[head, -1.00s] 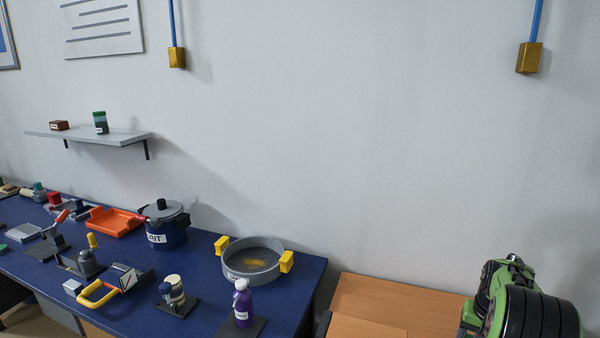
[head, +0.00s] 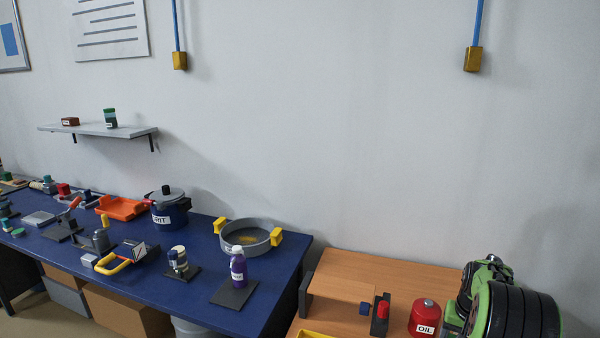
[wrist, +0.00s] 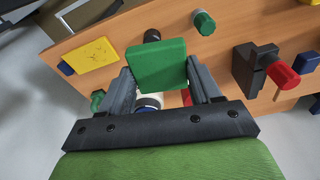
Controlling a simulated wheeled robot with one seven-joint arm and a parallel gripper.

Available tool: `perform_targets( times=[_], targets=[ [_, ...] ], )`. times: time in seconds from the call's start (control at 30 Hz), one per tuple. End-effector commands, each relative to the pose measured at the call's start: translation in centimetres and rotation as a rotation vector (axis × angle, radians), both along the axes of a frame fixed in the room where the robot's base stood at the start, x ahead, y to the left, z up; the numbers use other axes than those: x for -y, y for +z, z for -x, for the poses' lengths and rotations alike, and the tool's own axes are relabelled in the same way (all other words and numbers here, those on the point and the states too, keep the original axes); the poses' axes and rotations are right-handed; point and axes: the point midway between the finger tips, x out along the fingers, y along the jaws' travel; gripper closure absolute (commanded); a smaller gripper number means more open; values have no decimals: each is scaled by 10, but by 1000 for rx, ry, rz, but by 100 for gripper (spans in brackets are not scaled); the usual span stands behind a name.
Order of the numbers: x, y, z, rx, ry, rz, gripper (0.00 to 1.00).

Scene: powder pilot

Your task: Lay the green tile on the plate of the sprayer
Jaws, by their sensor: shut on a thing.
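In the wrist view, my gripper (wrist: 160,82) is shut on a green tile (wrist: 157,62), held between its two grey fingers above a wooden table. In the head view, a purple bottle with a pale top (head: 238,266) stands upright at the back of a dark flat plate (head: 232,296) near the right end of the blue table. It looks like the sprayer, but its label is too small to read. The front of the plate is bare. My gripper and the tile do not show in the head view.
The wooden table (head: 400,270) carries a red OIL can (head: 424,318) and a dark block with a red knob (head: 380,318). A grey pan with yellow handles (head: 250,238) stands behind the bottle. A jar on a stand (head: 178,262) is left of it.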

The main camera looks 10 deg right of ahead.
Motion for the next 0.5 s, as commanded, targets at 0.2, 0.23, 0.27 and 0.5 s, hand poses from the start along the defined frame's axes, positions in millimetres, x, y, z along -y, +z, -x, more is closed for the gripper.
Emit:
perform_targets(
  times=[0.2,0.23,0.27,0.5],
  targets=[
    [-40,-21,-17,0,77,-6,75],
    [-46,-24,-19,-1,90,-6,75],
    [-53,-27,-22,0,103,-6,75],
    [-132,-63,-37,-2,255,-10,75]
  ],
)
